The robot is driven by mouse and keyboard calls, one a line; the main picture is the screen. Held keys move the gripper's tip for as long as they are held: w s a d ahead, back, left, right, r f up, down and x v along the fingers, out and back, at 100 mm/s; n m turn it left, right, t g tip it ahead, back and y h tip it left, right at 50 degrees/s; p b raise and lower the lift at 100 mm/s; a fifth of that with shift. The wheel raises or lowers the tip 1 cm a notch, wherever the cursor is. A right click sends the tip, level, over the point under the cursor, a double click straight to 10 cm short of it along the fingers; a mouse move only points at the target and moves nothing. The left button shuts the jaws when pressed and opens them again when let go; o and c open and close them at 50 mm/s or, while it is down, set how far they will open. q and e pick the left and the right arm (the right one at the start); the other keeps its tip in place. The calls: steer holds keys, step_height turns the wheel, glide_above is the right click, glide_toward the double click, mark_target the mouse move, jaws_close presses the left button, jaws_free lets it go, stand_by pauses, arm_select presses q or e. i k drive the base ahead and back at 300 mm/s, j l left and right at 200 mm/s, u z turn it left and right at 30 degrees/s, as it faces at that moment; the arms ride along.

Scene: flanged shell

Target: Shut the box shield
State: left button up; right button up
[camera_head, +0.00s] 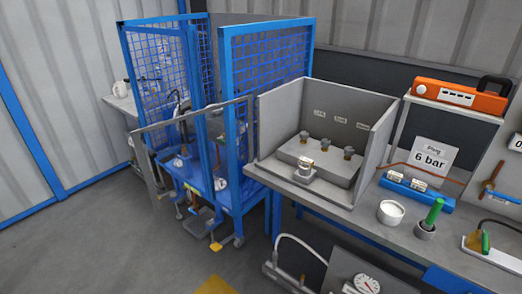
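A grey three-walled box (378,140) stands on the bench. Its top and front are open, and it holds a grey block (318,162) with several dark knobs. A small metal fitting (304,168) sits at the block's front. I cannot clearly make out a separate shield panel on the box. A grey bar frame (190,116) runs leftward from near the box's left wall, in front of the blue cage; whether it belongs to the shield I cannot tell. Neither of my grippers is in view.
A blue mesh cage (224,100) stands left of the box. To the right on the bench (372,215) are a white cup (390,212), a green-handled tool (433,214), a blue tray (416,192) and a "6 bar" sign (432,156). An orange unit (459,96) sits on a shelf. Floor at left is clear.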

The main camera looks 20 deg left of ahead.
mark_target(135, 135)
steer(key=j+z, duration=0.25)
steer(key=z, duration=0.15)
steer(key=i+j+z, duration=0.1)
steer(key=j+z, duration=0.15)
steer(key=z, duration=0.15)
steer(key=j+z, duration=0.5)
steer(key=z, duration=0.25)
steer(key=k+j, duration=0.1)
steer(key=j, duration=0.35)
steer(key=k+j, duration=0.15)
steer(key=j, duration=0.3)
steer(key=k+j, duration=0.1)
steer(key=j, duration=0.35)
steer(key=k+j, duration=0.1)
steer(key=j, duration=0.3)
steer(key=k+j, duration=0.15)
steer(key=j, duration=0.3)
steer(key=k+j, duration=0.1)
steer(key=j, duration=0.35)
steer(key=k+j, duration=0.1)
steer(key=j, duration=0.35)
steer(key=k+j, duration=0.15)
steer(key=j, duration=0.3)
